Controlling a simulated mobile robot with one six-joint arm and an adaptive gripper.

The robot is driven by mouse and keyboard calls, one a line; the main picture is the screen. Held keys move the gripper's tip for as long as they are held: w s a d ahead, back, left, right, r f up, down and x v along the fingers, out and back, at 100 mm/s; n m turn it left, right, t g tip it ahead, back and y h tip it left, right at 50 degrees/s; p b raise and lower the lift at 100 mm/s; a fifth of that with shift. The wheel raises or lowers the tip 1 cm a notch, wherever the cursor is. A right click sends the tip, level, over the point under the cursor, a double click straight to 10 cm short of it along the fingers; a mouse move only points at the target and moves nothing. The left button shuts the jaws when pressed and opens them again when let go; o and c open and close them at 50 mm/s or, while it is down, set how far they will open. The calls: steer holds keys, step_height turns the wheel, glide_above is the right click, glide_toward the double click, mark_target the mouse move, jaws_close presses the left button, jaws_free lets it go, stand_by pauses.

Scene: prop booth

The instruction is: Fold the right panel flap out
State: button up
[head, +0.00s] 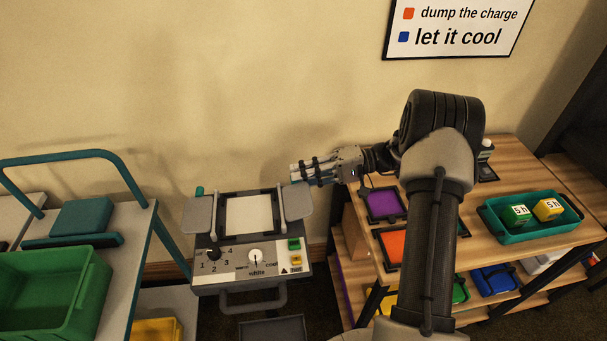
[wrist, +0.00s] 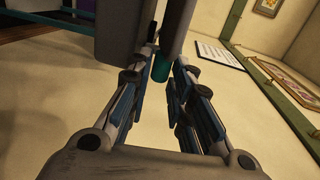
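A grey machine (head: 250,262) stands below the wall, with a white panel (head: 249,215) on its top between two pale upright bars. A grey flap (head: 297,199) sticks out at the panel's right side and another grey flap (head: 200,215) at its left. My gripper (head: 296,172) is just above and behind the right flap, fingers pointing left. In the wrist view my gripper (wrist: 166,50) has its fingers apart, with a teal cylinder (wrist: 160,68) showing between them. A grey slab (wrist: 108,30) lies beside the left finger. I cannot tell whether anything touches.
The machine's front has knobs, labels and colored buttons. A wooden table (head: 500,165) at right holds purple and orange trays and a teal tray (head: 540,228) with blocks. A cart with a green bin (head: 45,295) stands at left. The wall is close behind my gripper.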

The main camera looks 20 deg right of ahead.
steer(key=shift+o, duration=1.4)
steer(key=shift+r, duration=0.15)
